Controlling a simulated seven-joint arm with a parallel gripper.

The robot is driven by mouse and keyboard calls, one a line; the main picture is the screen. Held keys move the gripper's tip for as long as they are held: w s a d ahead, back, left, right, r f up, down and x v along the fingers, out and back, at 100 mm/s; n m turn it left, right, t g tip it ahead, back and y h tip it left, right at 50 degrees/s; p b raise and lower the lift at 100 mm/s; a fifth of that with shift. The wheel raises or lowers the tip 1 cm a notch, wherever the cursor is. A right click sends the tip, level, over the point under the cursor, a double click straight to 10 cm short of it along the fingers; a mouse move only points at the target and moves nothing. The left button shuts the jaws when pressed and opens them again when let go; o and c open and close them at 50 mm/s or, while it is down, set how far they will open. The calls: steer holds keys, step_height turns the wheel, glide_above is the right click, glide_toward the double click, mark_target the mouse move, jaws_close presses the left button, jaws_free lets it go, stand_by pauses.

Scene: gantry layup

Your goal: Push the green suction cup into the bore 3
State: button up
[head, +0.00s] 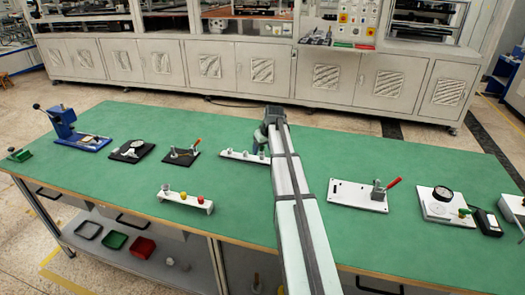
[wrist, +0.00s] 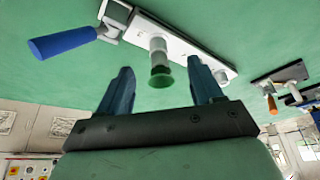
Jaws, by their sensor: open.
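The green suction cup (wrist: 160,80) shows in the wrist view as a green disc on a grey and white stem. Its stem stands on a long white bar (wrist: 190,42), and I cannot tell how deep it sits or which bore it is at. My gripper (wrist: 162,88) is open, with one dark blue finger on either side of the cup in the picture. Contact with the cup is not visible. In the head view my arm covers the right end of the white bar (head: 240,155) and the cup.
A blue-handled clamp (wrist: 65,42) is beside the bar in the wrist view. In the head view, a white rack (head: 180,200) with red and yellow cups stands in front. A plate with a red-handled clamp (head: 350,195) lies right of my arm. Bare green table (head: 240,205) lies between.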

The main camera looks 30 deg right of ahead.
steer(key=v, duration=1.2)
